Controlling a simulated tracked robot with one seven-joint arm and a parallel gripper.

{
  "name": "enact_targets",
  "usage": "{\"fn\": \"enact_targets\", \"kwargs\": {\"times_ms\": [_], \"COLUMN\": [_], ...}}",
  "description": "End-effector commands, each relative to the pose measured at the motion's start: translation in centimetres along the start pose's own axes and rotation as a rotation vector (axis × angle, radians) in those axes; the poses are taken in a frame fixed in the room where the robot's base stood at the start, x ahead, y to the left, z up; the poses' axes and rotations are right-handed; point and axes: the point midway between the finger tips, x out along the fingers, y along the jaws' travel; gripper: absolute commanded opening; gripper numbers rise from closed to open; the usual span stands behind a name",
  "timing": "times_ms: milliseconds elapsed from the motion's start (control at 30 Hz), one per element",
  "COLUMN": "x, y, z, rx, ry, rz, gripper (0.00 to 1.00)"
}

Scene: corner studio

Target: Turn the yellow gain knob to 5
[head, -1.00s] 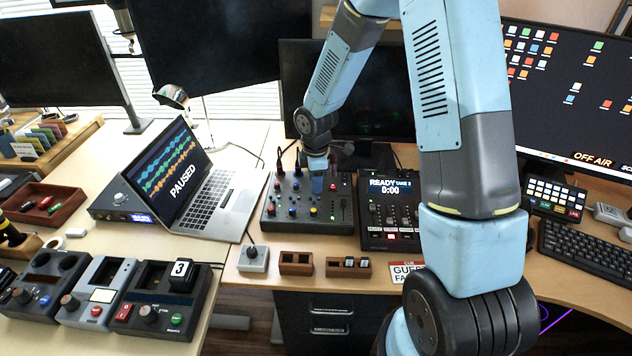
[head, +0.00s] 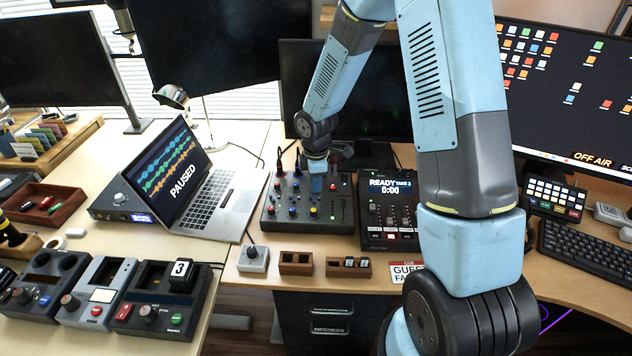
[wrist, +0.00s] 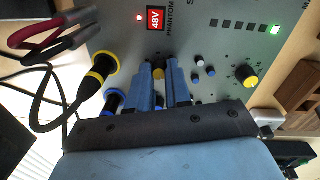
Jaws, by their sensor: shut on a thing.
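The grey mixer (head: 345,213) stands on the desk in the head view. My gripper (head: 316,188) points down at its upper middle. In the wrist view my gripper (wrist: 163,82) has its two blue fingers around a small yellow-topped knob (wrist: 158,74) and is shut on it. The fingers hide most of that knob. Its pointer and any scale numbers around it cannot be read. A second yellow knob (wrist: 247,76) sits apart on the panel, to the right in the wrist view.
Blue and white knobs (wrist: 199,62) stand close beside the fingers. A cable with a yellow-ringed plug (wrist: 100,70) rises at the left. A lit 48V button (wrist: 156,18) is on the panel. The laptop (head: 212,195) and a black recorder (head: 390,215) flank the mixer.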

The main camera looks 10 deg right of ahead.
Motion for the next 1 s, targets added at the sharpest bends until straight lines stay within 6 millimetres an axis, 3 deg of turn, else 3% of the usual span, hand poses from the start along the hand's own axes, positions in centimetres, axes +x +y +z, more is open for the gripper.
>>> {"fn": "enact_targets", "kwargs": {"times_ms": [467, 1000], "x": [-0.05, -0.08], "y": [0.09, 0.18], "z": [-0.09, -0.15], "rx": [0.098, 0.572], "ry": [-0.005, -0.030], "rz": [0.003, 0.004], "gripper": [0.00, 0.00]}}
